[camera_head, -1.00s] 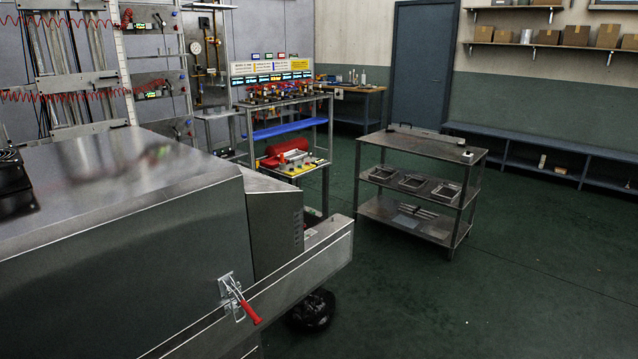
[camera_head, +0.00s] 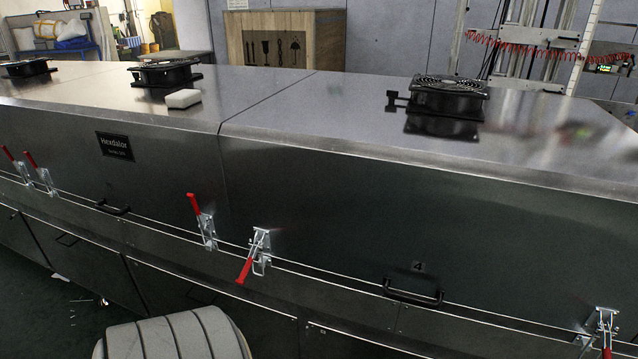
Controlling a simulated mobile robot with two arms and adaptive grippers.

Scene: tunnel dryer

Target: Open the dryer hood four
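Dryer hood four (camera_head: 340,180) is the steel hood section at the right, marked with a small 4 (camera_head: 418,266). It lies closed on the lower body. Its black bar handle (camera_head: 412,292) is low on the front face. A toggle clamp with a red lever (camera_head: 245,268) sits at its lower left, the lever pointing down. A second clamp (camera_head: 605,325) sits at its lower right, its red lever also down and partly cut off by the frame edge.
The neighbouring hood (camera_head: 165,165) has a nameplate (camera_head: 115,146) and a clamp with its red lever up (camera_head: 201,217). A black fan (camera_head: 447,97) stands on hood four. A white block (camera_head: 183,98) lies on the neighbouring hood. A grey ribbed rounded object (camera_head: 175,338) stands in front.

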